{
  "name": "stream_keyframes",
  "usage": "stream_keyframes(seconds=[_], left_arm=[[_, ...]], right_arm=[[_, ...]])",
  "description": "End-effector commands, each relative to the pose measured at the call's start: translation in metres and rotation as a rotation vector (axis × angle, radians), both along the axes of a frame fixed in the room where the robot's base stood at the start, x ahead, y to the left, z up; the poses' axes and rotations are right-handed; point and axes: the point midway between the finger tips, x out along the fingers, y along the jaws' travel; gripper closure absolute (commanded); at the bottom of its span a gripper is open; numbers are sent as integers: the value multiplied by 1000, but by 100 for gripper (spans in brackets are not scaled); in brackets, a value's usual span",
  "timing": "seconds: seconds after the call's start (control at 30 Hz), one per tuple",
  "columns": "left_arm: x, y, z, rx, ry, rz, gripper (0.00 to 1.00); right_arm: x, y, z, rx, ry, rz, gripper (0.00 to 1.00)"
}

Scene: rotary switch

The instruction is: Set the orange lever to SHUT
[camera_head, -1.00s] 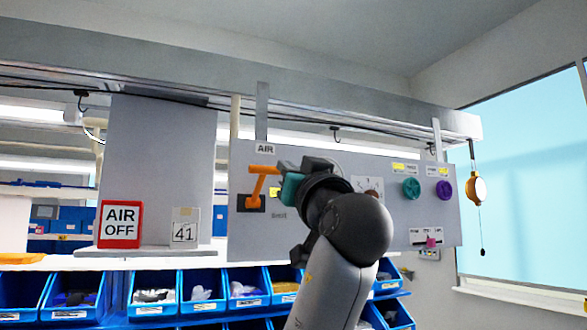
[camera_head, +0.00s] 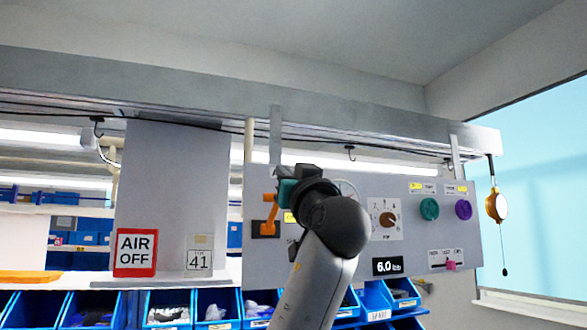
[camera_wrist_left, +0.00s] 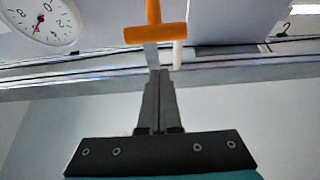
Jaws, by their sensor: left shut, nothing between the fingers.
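The orange lever (camera_head: 269,212) is on the grey panel's left part, over a dark plate. Its arm stands roughly upright, with a crossbar handle at the top. Its position labels cannot be read; a yellow tag beside it is partly covered. My left gripper (camera_head: 286,189) is up at the panel, just right of the lever's handle, its fingertips hidden in the head view. In the left wrist view the fingers (camera_wrist_left: 158,76) are shut and empty, pointing toward the lever's orange bar (camera_wrist_left: 155,34), with a visible gap between. My right gripper is not in view.
The panel (camera_head: 345,255) also carries a brown dial (camera_head: 387,219), green knob (camera_head: 429,209), purple knob (camera_head: 463,209), pink slider (camera_head: 450,265) and 6.0 display (camera_head: 387,266). A white gauge (camera_wrist_left: 40,20) shows in the wrist view. An AIR OFF sign (camera_head: 135,252) stands left; blue bins (camera_head: 215,308) lie below.

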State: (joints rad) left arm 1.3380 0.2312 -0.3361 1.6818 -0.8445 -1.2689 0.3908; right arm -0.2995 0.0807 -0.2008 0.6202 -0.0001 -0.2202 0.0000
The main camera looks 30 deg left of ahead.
Motion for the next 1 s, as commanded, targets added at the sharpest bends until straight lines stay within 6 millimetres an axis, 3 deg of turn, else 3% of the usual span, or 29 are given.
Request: stream_keyframes(seconds=[0.13,0.3,0.5,1.0], left_arm=[[17,21,18,-1,2,4,100],[14,16,-9,1,3,-1,100],[12,14,-24,1,1,0,100],[11,13,-27,2,-2,0,100]], right_arm=[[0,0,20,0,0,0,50],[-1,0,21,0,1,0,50],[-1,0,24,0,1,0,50],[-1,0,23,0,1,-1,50]])
